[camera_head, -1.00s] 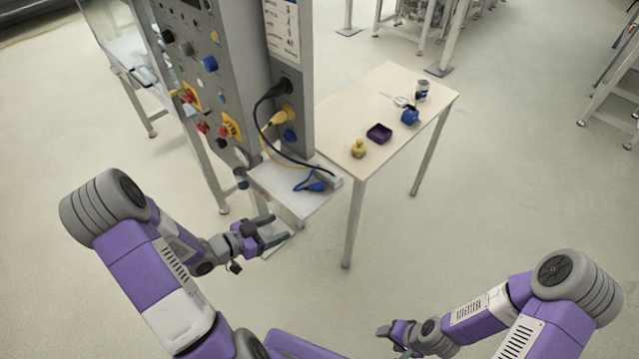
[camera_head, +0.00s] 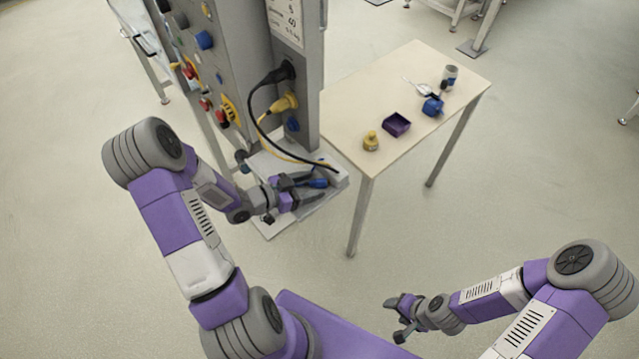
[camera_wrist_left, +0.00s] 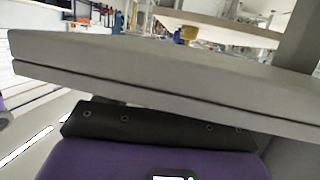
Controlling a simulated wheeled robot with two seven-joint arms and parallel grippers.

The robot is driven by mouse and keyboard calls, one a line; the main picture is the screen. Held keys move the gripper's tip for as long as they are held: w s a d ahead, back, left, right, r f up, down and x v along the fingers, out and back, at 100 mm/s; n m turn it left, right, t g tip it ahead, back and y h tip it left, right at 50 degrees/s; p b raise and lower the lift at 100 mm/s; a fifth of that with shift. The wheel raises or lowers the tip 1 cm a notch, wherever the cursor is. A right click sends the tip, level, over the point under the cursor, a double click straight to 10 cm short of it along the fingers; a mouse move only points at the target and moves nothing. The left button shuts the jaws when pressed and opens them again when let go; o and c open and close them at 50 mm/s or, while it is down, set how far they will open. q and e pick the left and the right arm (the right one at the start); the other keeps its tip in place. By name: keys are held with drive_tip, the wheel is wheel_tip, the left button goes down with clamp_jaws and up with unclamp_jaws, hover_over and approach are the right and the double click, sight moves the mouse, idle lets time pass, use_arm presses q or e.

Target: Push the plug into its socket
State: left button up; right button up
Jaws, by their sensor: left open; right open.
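The blue plug (camera_head: 318,183) lies on the small white shelf (camera_head: 335,186) at the foot of the grey panel. A blue socket (camera_head: 292,124) is on the panel's side face, below the yellow plug; nothing is seen in it. My left gripper (camera_head: 316,187) is open at the shelf, its fingertips close to the blue plug; I cannot tell whether they touch it. In the left wrist view a grey slab crosses the picture and the plug is not seen. My right gripper (camera_head: 397,318) is open and empty, over the floor at lower right.
A black plug (camera_head: 277,74) and a yellow plug (camera_head: 284,104) sit in sockets above, their cables hanging to the shelf. A table (camera_head: 400,75) stands to the right with a purple tray (camera_head: 396,124), a yellow object (camera_head: 371,141), a blue object (camera_head: 432,107) and a can (camera_head: 449,76).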

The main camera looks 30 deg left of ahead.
use_arm(q)
drive_tip(key=shift+w+d+f, duration=0.1)
drive_tip(key=shift+w+d, duration=0.1)
drive_tip(key=shift+w, duration=0.05)
drive_tip(key=shift+c, duration=0.5)
clamp_jaws()
wheel_tip(320, 180, up, 10)
drive_tip(key=p, duration=0.3)
drive_tip(key=shift+w, duration=0.1)
